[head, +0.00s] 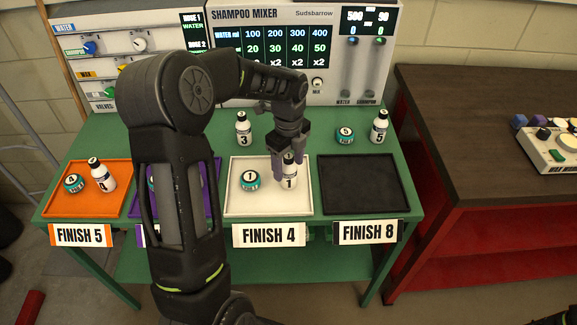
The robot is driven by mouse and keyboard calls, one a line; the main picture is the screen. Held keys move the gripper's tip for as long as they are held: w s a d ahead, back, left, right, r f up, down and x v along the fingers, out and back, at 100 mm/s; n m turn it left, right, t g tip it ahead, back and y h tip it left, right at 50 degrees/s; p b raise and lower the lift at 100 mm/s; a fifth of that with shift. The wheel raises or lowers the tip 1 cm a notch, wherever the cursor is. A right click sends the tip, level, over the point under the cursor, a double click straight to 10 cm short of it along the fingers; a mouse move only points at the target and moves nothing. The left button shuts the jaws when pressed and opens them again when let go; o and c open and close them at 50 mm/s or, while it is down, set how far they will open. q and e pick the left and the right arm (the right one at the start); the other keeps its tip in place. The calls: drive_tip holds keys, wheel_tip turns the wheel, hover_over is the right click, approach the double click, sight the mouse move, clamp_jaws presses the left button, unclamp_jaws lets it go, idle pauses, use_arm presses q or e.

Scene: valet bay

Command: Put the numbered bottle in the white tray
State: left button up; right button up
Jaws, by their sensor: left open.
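The white tray (236,207) lies on the green table above the FINISH 4 label. A white bottle numbered 1 (289,181) with a black cap stands upright in its right half. A teal jar numbered 1 (250,181) sits to its left in the same tray. My left gripper (291,152) points down at the top of bottle 1, its jaws open with a finger on each side; contact cannot be told. Bottle 3 (243,131) and bottle 5 (380,128) stand upright on the table behind the trays. My right gripper is not in view.
The orange tray (72,206) holds bottle 4 (103,178) and a teal jar. My left arm mostly hides the purple tray (212,195). The black tray (358,186) is empty. A teal jar (345,134) stands behind it. The shampoo mixer (283,88) rises at the back.

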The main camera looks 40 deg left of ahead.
use_arm(q)
wheel_tip(320, 180, up, 11)
drive_tip(key=shift+b, duration=0.35)
idle(0.6)
